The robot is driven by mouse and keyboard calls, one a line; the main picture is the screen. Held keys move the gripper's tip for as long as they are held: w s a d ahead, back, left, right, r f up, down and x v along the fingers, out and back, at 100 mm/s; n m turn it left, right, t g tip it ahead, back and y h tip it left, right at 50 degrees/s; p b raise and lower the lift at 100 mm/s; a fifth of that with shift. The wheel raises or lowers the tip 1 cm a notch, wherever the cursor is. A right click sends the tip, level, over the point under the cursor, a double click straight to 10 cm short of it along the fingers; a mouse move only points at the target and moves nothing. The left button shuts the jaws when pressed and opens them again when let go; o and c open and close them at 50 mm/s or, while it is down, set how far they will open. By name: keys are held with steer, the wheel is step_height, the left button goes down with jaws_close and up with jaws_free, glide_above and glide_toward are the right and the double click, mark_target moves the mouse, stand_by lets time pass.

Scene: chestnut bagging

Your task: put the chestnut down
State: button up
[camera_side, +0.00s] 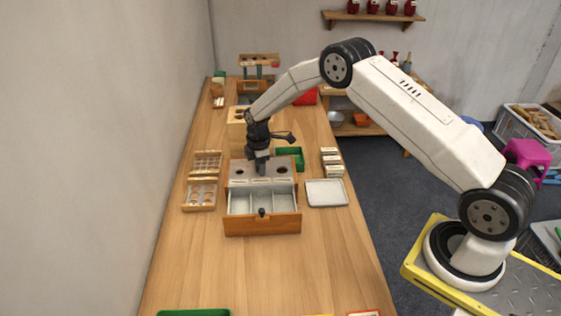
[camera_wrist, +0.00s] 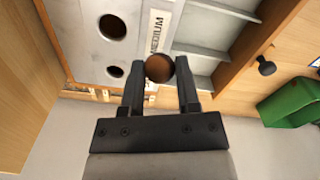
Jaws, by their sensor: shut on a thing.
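In the wrist view a round brown chestnut (camera_wrist: 159,68) sits between the fingertips of my gripper (camera_wrist: 158,78), which is shut on it. It appears over the grey plate (camera_wrist: 97,55) with round holes, beside a label reading "MEDIUM" (camera_wrist: 157,32). In the side view my gripper (camera_side: 260,163) points down over the grey plate (camera_side: 252,182) at the back of the wooden box (camera_side: 262,227). The box's open front part has three grey compartments. The chestnut cannot be made out in the side view. Its height above the plate is hard to tell.
A black knob (camera_side: 262,212) is on the box front. A white tray (camera_side: 325,193) and small pale boxes (camera_side: 332,162) stand to the right, with a green bin (camera_side: 290,153) behind. Wooden racks (camera_side: 199,195) lie left. The table in front of the box is mostly clear.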

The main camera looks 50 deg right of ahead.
mark_target(260, 181)
steer(key=shift+w+f, duration=0.2)
steer(key=shift+f, duration=1.6)
steer(key=shift+f, duration=0.15)
steer(key=o, duration=1)
steer(key=shift+c, duration=0.2)
steer(key=shift+r, duration=0.2)
step_height(260, 181, up, 12)
